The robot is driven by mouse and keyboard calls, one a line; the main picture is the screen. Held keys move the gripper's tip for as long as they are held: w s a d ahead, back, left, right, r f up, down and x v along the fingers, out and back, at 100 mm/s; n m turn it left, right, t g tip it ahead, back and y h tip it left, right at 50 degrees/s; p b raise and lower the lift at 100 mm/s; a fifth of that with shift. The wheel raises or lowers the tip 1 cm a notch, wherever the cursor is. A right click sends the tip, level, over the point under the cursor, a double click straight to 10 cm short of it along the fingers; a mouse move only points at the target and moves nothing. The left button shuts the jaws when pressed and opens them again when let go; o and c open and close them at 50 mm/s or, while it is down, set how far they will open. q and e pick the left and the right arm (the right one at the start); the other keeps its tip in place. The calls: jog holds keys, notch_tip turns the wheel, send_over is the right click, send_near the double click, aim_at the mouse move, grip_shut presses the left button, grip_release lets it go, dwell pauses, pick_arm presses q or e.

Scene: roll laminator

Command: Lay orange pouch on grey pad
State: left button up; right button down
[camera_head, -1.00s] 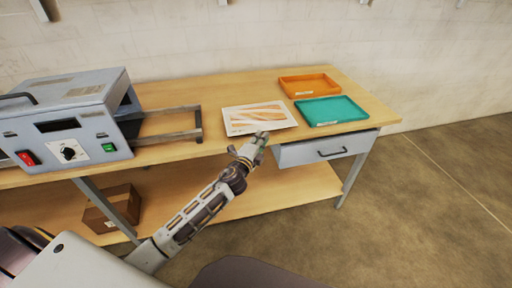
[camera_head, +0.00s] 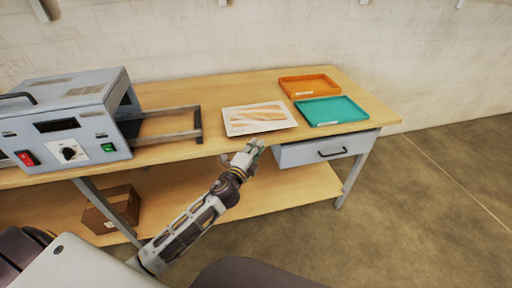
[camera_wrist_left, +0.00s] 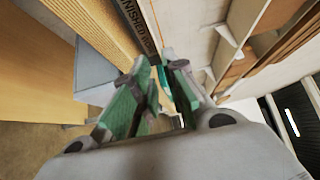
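A pale, whitish-grey flat sheet or pad (camera_head: 236,129) lies on the tabletop between the laminator and the trays. An orange-streaked patch, apparently the orange pouch (camera_head: 258,115), shows on its face. I cannot tell whether the two are separate layers. My left gripper (camera_head: 257,148) is just off the table's front edge, in front of the sheet and apart from it. In the left wrist view its green-padded fingers (camera_wrist_left: 157,72) are apart, and no pouch shows between them. My right gripper is out of view.
The grey laminator (camera_head: 70,115) stands at the left, with a rail frame (camera_head: 165,137) reaching right. An orange tray (camera_head: 309,86) and a teal tray (camera_head: 331,111) stand at the back right. A grey drawer (camera_head: 325,150) hangs under the front edge. A brown box (camera_head: 112,208) sits on the lower shelf.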

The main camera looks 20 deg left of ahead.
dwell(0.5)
pick_arm(q)
jog(key=s+a+f+n+g+y, duration=0.1)
jog(key=a+f+n+g, duration=0.1)
jog(key=f, duration=0.9)
jog(key=s+a+f+n+g, duration=0.1)
jog(key=a+f+n+g, duration=0.15)
jog(key=f, duration=0.85)
jog(key=s+a+f+n+g, duration=0.2)
jog(key=s+f, duration=0.3)
jog(key=f, duration=0.5)
jog(key=s+a+f+n+g, duration=0.1)
jog(key=s+a+f+g, duration=0.1)
jog(key=s+f, duration=0.5)
jog(key=s+a+f+n+g+y, duration=0.15)
jog(key=s+f+n+g, duration=0.25)
jog(key=s+f, duration=1.15)
jog(key=s+f+n+g, duration=0.2)
jog(key=s+f, duration=0.3)
jog(key=s, duration=0.6)
jog(key=s+f+n+g, duration=0.2)
jog(key=s+f, duration=0.4)
jog(key=s, duration=0.5)
jog(key=shift+s+a+f+n, duration=0.15)
jog(key=shift+s+f+n, duration=0.05)
jog(key=shift+n, duration=0.15)
jog(key=shift+h, duration=0.25)
